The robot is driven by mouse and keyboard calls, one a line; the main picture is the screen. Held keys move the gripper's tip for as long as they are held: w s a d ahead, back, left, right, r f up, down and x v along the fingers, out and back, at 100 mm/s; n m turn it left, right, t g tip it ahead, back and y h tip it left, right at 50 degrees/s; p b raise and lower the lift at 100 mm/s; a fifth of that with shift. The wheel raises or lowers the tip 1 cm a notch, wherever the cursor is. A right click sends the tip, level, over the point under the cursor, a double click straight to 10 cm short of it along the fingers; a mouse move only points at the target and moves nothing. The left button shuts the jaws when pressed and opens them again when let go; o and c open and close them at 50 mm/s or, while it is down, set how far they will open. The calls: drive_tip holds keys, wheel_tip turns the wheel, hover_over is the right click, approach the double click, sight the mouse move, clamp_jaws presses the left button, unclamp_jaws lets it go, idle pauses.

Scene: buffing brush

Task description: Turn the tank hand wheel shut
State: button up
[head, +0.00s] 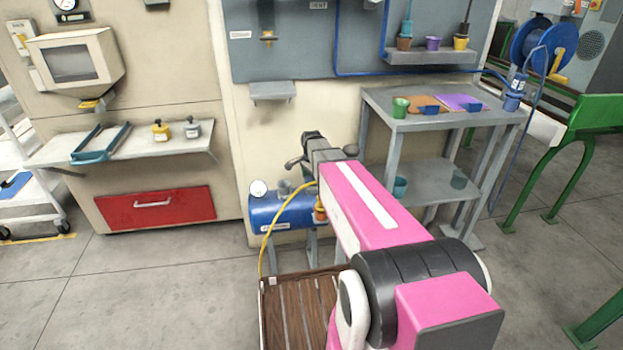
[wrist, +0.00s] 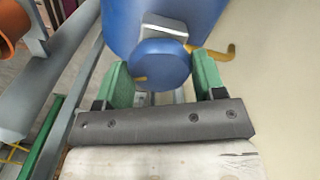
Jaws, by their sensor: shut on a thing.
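The blue tank (head: 275,212) lies on a stand against the cream wall in the head view, partly behind my pink arm. It fills the top of the wrist view (wrist: 115,25). In the head view my arm hides the wheel and the fingertips. How far the wheel is turned cannot be told.
A round gauge (head: 258,189) and a yellow hose (head: 266,240) are by the tank. Open floor (head: 130,290) is at left.

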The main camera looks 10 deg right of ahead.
sight(311, 178)
drive_tip(key=m, duration=0.4)
drive_tip(key=shift+m, duration=0.4)
idle(0.4)
drive_tip(key=o, duration=0.9)
drive_tip(key=shift+r, duration=0.1)
wheel_tip(311, 178, up, 11)
drive_tip(key=shift+f, duration=0.2)
